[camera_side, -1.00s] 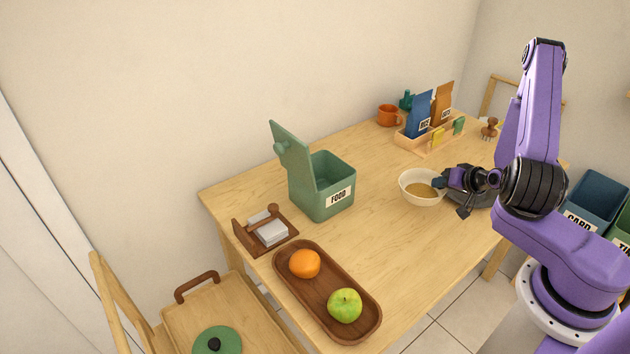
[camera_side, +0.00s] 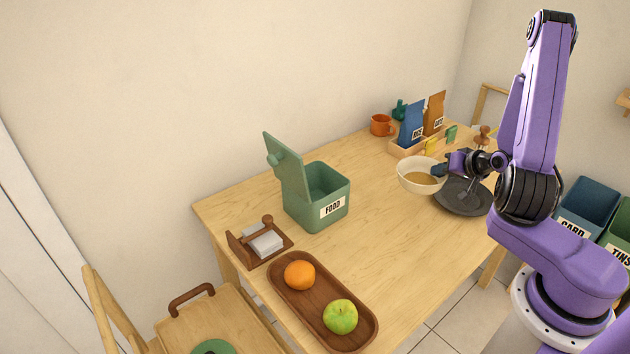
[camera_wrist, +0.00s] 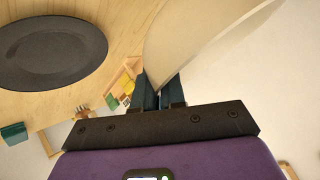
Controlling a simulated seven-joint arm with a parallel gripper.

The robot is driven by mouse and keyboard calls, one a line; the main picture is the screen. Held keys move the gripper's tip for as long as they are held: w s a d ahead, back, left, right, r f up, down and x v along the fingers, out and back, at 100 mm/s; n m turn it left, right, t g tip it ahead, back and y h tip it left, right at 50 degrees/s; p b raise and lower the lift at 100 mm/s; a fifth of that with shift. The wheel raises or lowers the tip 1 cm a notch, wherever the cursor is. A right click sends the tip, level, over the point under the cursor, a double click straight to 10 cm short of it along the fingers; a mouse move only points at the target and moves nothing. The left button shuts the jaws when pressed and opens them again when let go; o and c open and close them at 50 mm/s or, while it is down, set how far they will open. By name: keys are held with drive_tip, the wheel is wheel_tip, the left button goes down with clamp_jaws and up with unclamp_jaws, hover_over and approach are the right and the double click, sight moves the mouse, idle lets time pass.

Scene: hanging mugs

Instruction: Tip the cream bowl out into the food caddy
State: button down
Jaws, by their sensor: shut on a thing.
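The cream bowl (camera_side: 419,182) is held by its right rim above the table, roughly level, with a brown content in it. My gripper (camera_side: 440,170) is shut on that rim. In the wrist view the bowl's pale wall (camera_wrist: 205,40) rises from between my fingertips (camera_wrist: 158,92); its inside is hidden there. The green food caddy (camera_side: 318,196), labelled FOOD, stands on the table to the left of the bowl. Its lid (camera_side: 287,168) is up on the left side, and the opening is clear.
A dark plate (camera_side: 463,197) lies below and right of the bowl. A wooden tray (camera_side: 297,316) with an orange and a green apple is in front. A napkin holder (camera_side: 240,250) is left of the caddy. Behind the bowl are a packet rack (camera_side: 404,150) and an orange mug (camera_side: 380,125).

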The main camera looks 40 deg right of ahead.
wheel_tip(320, 180, up, 5)
drive_tip(key=shift+f, duration=0.1)
drive_tip(key=shift+w+r, duration=0.1)
drive_tip(key=shift+r, duration=0.7)
drive_tip(key=w+a+n+y, duration=0.3)
drive_tip(key=w+n+y, duration=0.25)
drive_tip(key=w, duration=1.35)
drive_tip(key=w+a+n+g+y, duration=0.2)
drive_tip(key=w+a+n+y, duration=0.15)
drive_tip(key=w+a, duration=0.7)
drive_tip(key=shift+h, duration=0.5)
drive_tip(key=f, duration=0.5)
drive_tip(key=shift+w+d+f, duration=0.1)
drive_tip(key=shift+d+f, duration=0.05)
drive_tip(key=shift+d, duration=0.25)
drive_tip(key=shift+t, duration=0.3)
